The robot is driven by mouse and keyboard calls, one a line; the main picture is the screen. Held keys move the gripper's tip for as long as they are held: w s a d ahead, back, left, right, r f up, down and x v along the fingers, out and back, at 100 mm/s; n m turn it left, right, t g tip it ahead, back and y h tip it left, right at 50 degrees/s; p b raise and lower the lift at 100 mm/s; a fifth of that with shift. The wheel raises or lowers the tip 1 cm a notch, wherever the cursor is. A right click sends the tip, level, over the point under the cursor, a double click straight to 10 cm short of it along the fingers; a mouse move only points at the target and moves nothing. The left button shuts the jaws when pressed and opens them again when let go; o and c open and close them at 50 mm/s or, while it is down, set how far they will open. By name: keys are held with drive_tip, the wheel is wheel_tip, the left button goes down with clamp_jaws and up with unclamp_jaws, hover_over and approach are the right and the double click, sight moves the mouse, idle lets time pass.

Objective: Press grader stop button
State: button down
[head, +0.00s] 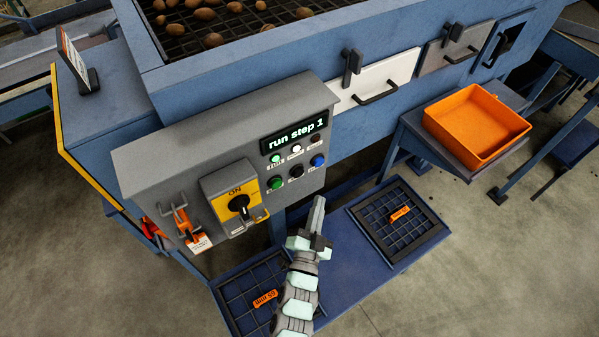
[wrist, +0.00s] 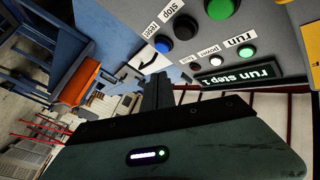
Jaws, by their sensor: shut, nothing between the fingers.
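The grey control panel (head: 225,135) on the blue grader carries a row of green, black and blue buttons. The black button (head: 297,171) is in the middle; in the wrist view (wrist: 185,27) it is beside the "stop" label. The green button (head: 275,182) is left of it and the blue button (head: 318,160), beside the "reset" label in the wrist view, is right. My gripper (head: 318,203) is shut and empty, below and apart from the buttons. Its fingers (wrist: 157,92) show in the wrist view below the blue button. The display (head: 295,137) reads "run step 1".
A yellow rotary switch (head: 230,190) marked ON and an orange lever (head: 190,225) are on the panel's left. A white drawer front (head: 390,75) and an orange tray (head: 470,115) are to the right. Grid trays (head: 365,215) lie below.

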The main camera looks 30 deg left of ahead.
sight(298, 173)
drive_tip(key=w+a, duration=0.3)
drive_tip(key=a, duration=0.2)
drive_tip(key=shift+w+a, duration=0.15)
drive_tip(key=shift+a, duration=0.2)
idle(1.8)
drive_tip(key=shift+w+a+r, duration=0.1)
drive_tip(key=shift+w+a, duration=0.1)
drive_tip(key=shift+a, duration=0.15)
drive_tip(key=shift+w+a, duration=0.25)
drive_tip(key=shift+a, duration=0.15)
idle(0.8)
drive_tip(key=shift+d, duration=0.1)
drive_tip(key=shift+s+d+b, duration=0.45)
drive_tip(key=shift+d+b, duration=0.05)
drive_tip(key=shift+d, duration=0.15)
